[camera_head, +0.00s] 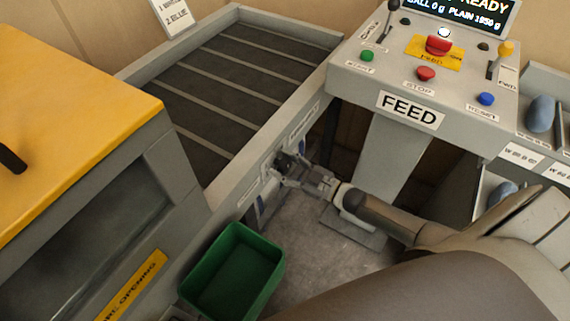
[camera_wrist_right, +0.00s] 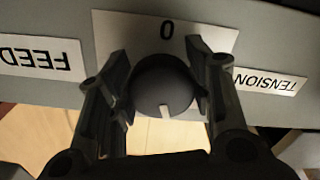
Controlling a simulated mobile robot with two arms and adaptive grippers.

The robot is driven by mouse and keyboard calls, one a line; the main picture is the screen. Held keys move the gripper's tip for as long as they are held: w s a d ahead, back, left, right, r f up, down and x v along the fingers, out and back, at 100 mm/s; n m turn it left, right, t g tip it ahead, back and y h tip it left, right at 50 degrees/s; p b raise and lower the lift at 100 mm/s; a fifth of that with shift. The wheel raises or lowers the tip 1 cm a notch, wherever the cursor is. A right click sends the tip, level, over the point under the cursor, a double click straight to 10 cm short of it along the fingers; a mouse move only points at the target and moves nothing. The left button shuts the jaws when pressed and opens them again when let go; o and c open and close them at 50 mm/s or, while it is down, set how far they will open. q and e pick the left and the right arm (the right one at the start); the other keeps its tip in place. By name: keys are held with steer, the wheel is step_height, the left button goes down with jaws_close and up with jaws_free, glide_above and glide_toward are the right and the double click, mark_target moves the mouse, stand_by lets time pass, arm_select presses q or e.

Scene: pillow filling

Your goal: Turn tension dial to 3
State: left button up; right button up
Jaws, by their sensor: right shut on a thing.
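The tension dial is a dark round knob (camera_wrist_right: 163,86) on the grey front panel of the conveyor side. In the wrist view, which shows the panel upside down, a white mark on its face lies toward the bottom of the picture. The TENSION label (camera_wrist_right: 268,82) is to the right of the dial. My right gripper (camera_wrist_right: 165,92) has a finger on each side of the dial and is shut on it. In the head view my right gripper (camera_head: 284,166) reaches the panel and mostly hides the dial. My left gripper is out of view.
A green bin (camera_head: 233,274) stands on the floor below the panel. The slatted conveyor (camera_head: 222,90) lies above it. A yellow-topped machine (camera_head: 70,90) is at left. A FEED console (camera_head: 408,108) with buttons and levers stands at right, its post close to my right arm.

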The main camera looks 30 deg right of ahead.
steer(key=shift+m, duration=1.7)
steer(key=shift+f+m, duration=0.1)
steer(key=shift+m, duration=0.2)
steer(key=o, duration=1)
steer(key=v, duration=1.2)
